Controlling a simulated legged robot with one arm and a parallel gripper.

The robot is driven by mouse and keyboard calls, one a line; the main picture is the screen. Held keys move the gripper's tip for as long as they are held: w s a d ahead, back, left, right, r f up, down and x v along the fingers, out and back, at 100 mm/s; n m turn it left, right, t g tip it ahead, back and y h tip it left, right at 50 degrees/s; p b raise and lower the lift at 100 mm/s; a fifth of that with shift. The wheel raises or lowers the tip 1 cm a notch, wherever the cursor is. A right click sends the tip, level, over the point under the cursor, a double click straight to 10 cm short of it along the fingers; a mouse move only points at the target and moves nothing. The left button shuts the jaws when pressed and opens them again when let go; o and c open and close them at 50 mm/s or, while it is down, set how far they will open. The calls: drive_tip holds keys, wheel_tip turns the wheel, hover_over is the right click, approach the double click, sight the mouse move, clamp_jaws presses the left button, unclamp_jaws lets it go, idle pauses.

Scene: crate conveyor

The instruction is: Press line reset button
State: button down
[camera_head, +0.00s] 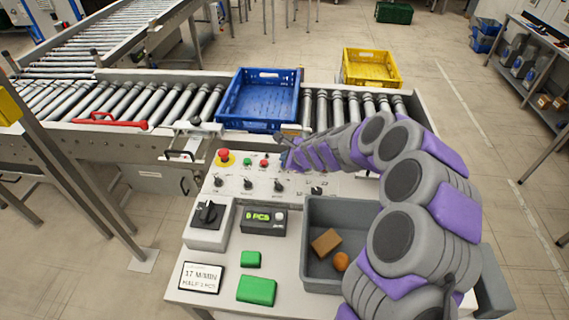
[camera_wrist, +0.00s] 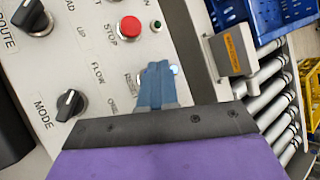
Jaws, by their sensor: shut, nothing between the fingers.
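The control panel (camera_head: 235,172) stands in front of the conveyor. In the head view, my gripper (camera_head: 286,154) is at the panel's upper right, right of the small red button, and hides the reset button.
A blue crate (camera_head: 258,122) sits on the rollers behind. A grey bin (camera_head: 313,212) stands in front.

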drive_tip(key=shift+f, duration=0.45)
idle(0.6)
drive_tip(key=shift+r, duration=0.1)
drive_tip(key=shift+r+p, duration=0.65)
drive_tip(key=shift+r, duration=0.1)
wheel_tip(320, 180, up, 5)
drive_tip(key=p, duration=0.4)
drive_tip(key=shift+r+p, duration=0.1)
drive_tip(key=shift+p, duration=0.3)
idle(0.5)
